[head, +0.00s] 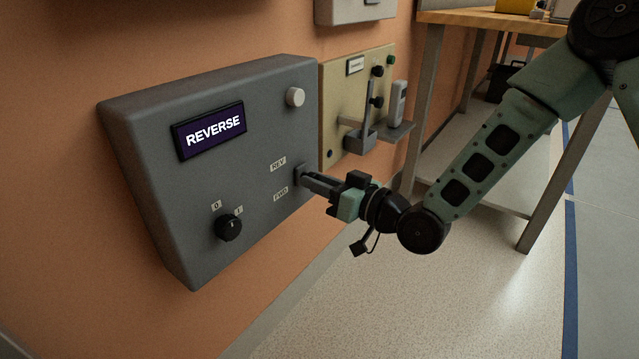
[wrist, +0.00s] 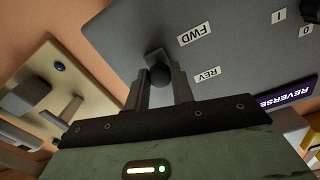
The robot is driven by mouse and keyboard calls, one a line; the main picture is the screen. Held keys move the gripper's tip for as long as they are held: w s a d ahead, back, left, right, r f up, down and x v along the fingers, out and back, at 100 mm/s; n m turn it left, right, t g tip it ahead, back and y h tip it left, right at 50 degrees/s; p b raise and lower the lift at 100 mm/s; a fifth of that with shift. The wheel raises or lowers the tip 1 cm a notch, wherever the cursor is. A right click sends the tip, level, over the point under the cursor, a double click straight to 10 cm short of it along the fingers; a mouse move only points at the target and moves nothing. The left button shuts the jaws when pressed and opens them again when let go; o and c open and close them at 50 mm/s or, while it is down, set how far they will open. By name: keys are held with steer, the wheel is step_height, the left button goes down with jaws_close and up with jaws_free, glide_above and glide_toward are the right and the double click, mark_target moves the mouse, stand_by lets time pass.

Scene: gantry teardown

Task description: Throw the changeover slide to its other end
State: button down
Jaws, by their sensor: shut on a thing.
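The changeover slide (head: 299,171) is on the right part of the grey control box (head: 150,125), beside the labels REV (head: 278,164) and FWD (head: 280,193). My gripper (head: 304,181) reaches it from the right and covers most of it in the head view. In the wrist view the slide's dark round knob (wrist: 159,76) is between the two fingers of my gripper (wrist: 160,80), which are shut on it. The knob appears level with the REV label, with part of its slot toward FWD. The display (head: 212,130) on the box reads REVERSE.
A black rotary knob (head: 228,227) marked 0 and 1 and a white button (head: 295,97) are on the same box. A beige panel (head: 340,90) with protruding holders is close on the right. A wooden-topped bench (head: 480,22) stands beyond it. The floor below is clear.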

mark_target(298, 151)
step_height(298, 151, up, 5)
steer(key=p, duration=0.3)
steer(key=shift+r, duration=0.1)
steer(key=c, duration=1.2)
jaws_free()
steer(key=shift+d, duration=0.1)
